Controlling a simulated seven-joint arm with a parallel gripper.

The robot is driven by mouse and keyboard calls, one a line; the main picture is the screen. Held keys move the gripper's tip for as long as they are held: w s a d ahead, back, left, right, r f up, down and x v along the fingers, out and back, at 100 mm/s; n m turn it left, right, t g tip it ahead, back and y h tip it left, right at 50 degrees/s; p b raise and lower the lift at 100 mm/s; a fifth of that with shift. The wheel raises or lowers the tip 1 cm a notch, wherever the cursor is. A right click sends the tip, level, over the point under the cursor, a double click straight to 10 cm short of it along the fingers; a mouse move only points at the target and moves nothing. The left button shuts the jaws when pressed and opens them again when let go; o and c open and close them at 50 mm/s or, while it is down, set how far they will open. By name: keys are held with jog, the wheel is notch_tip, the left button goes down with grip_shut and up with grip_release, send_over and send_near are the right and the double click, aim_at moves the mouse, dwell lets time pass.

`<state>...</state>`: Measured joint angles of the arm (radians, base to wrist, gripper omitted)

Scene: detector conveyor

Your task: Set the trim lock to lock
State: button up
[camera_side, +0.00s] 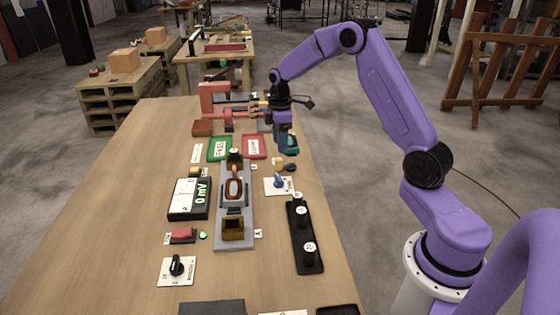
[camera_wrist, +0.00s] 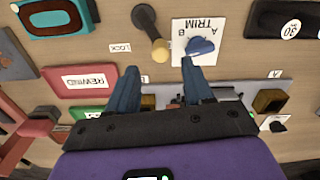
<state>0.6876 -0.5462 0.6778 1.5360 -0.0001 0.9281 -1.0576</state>
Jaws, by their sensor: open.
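The trim lock appears to be a small lever with a dark handle (camera_wrist: 145,17) and a yellow round end (camera_wrist: 160,50), beside a LOCK label (camera_wrist: 119,48). In the side view its yellow part (camera_side: 278,162) and dark part (camera_side: 290,167) sit just behind the TRIM plate. The white TRIM plate (camera_wrist: 185,28), marked A and B, carries a blue pointer knob (camera_wrist: 201,46); the plate also shows in the side view (camera_side: 270,188). My gripper (camera_wrist: 158,70) is open and empty, fingers down. In the side view my gripper (camera_side: 284,146) hangs behind the lever, apart from it.
Red (camera_wrist: 82,82) and green (camera_side: 219,149) labelled trays lie nearby. A grey rail (camera_side: 235,205) with a coil, a meter (camera_side: 190,197) and a black knob strip (camera_side: 308,252) stand nearer the front.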

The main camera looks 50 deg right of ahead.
aim_at(280, 159)
notch_tip(280, 159, down, 8)
jog(key=shift+r, duration=0.1)
dwell(0.4)
grip_shut()
